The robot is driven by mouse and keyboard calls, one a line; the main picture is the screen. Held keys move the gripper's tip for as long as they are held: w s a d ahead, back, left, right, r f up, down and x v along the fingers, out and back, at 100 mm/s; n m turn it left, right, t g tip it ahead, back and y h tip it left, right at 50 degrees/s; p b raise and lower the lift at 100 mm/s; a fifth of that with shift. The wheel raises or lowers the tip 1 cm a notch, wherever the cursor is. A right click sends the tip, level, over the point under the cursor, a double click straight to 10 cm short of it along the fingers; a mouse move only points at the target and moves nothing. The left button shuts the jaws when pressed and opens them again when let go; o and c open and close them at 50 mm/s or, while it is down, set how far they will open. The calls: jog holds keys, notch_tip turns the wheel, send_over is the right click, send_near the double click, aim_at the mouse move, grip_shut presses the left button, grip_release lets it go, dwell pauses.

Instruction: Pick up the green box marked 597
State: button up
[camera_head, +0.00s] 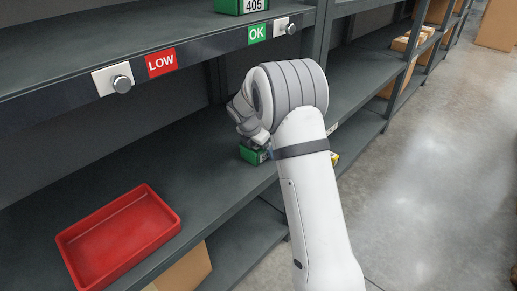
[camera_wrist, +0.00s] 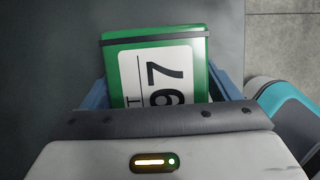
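The green box (camera_head: 252,154) stands on the lower grey shelf in the head view, partly hidden by my wrist. In the wrist view the green box (camera_wrist: 125,70) has a dark band and a white label reading "97"; the rest of the label is cut off by my gripper's body. My gripper (camera_wrist: 163,88) is over the box, with one blue finger on each side of it. The fingers are very close to its sides, but I cannot tell whether they touch it. In the head view the fingers are mostly hidden behind my wrist.
A red tray (camera_head: 116,238), empty, lies on the same shelf to the left. The upper shelf edge carries a red LOW sign (camera_head: 161,62), a green OK sign (camera_head: 256,34) and knobs. A green box marked 405 (camera_head: 240,6) stands above. Open floor lies right.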

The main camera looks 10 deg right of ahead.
jog(key=c, duration=1)
